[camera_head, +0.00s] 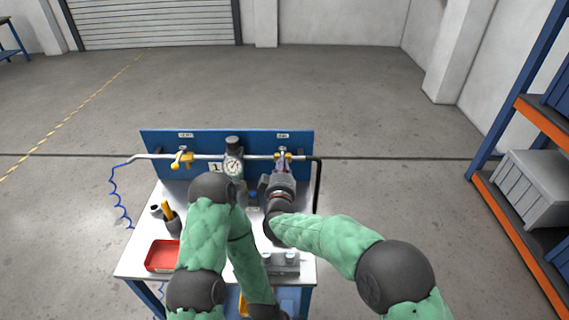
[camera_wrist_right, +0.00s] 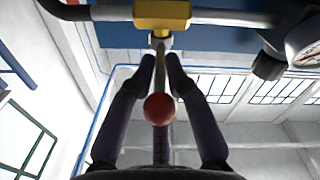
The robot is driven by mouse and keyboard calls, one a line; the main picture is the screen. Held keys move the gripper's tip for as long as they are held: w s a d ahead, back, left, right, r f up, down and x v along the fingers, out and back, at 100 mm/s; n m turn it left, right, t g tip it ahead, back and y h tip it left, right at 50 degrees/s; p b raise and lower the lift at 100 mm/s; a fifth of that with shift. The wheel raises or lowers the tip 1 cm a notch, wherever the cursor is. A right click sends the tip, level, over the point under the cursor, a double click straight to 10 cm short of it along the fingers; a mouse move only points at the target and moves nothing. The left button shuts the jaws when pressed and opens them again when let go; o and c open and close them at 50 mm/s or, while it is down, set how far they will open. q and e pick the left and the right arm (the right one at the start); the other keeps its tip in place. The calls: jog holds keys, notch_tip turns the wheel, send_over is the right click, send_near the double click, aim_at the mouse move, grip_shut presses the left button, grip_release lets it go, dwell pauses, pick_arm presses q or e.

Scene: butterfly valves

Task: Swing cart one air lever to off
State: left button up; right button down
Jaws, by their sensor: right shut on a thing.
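The cart (camera_head: 128,264) has a blue back panel (camera_head: 208,142) with a "1" plate and a pipe along it. The air valve is at the right end of the pipe, under a small label (camera_head: 283,135) too small to read surely. In the right wrist view it has a yellow body (camera_wrist_right: 162,14) and a thin lever with a red ball knob (camera_wrist_right: 160,109). My right gripper (camera_head: 283,172), also in the wrist view (camera_wrist_right: 161,68), is shut on this lever, fingers on both sides of its shaft. My left gripper is not visible; its arm bends over the cart.
A second yellow valve (camera_head: 182,159) sits at the pipe's left end, and a gauge (camera_head: 233,166) between the valves. A red tray (camera_head: 162,256) and a dark tool cup (camera_head: 173,224) stand on the cart's left. Shelving with a grey crate (camera_head: 538,190) stands at right. The floor beyond is clear.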

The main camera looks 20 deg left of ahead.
jog(key=shift+s+a+f, duration=0.1)
jog(key=shift+s+f, duration=0.1)
jog(key=shift+f, duration=0.1)
jog(key=c, duration=1.5)
grip_release()
jog(key=shift+o, duration=0.8)
jog(key=shift+s, duration=0.1)
jog(key=shift+r, duration=0.2)
jog(key=v, duration=0.7)
jog(key=shift+s, duration=0.2)
